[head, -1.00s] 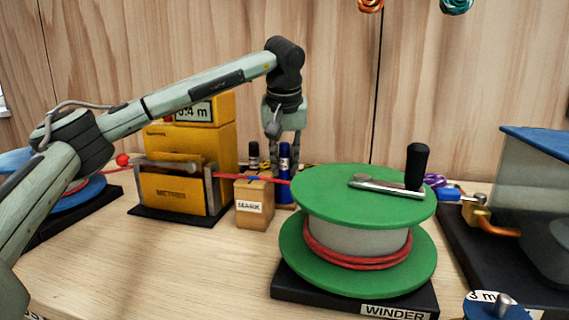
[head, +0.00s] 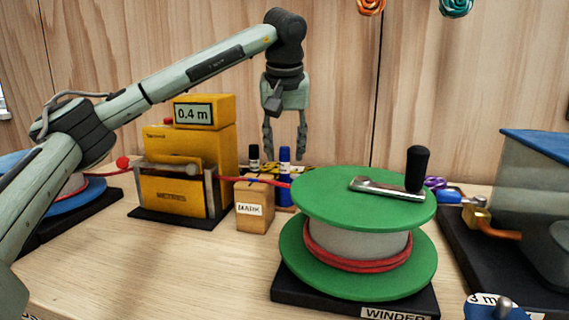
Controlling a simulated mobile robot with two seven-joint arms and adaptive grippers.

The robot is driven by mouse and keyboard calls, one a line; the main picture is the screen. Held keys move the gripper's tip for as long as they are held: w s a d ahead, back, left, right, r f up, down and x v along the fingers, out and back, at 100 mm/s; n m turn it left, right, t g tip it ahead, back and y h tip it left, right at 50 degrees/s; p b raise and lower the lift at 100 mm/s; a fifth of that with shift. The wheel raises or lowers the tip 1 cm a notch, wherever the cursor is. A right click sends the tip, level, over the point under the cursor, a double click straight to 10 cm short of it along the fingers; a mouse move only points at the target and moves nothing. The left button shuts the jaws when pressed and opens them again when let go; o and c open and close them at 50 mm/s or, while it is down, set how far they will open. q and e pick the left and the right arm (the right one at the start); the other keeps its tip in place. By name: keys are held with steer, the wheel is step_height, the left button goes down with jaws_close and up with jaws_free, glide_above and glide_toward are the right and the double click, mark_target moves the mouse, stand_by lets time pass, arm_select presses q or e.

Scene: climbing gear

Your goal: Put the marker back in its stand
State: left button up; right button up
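The fingertips are about level with the marker's top. My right gripper is out of view.
A green winder (head: 365,193) with a black crank handle (head: 417,169) stands in front on the right. A yellow length meter (head: 187,165) reading 0.4 m stands on the left. A red rope (head: 226,178) runs between them, past the block. A grey bin (head: 540,190) is at far right.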

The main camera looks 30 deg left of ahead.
arm_select(q)
steer(key=v, duration=0.7)
stand_by(0.4)
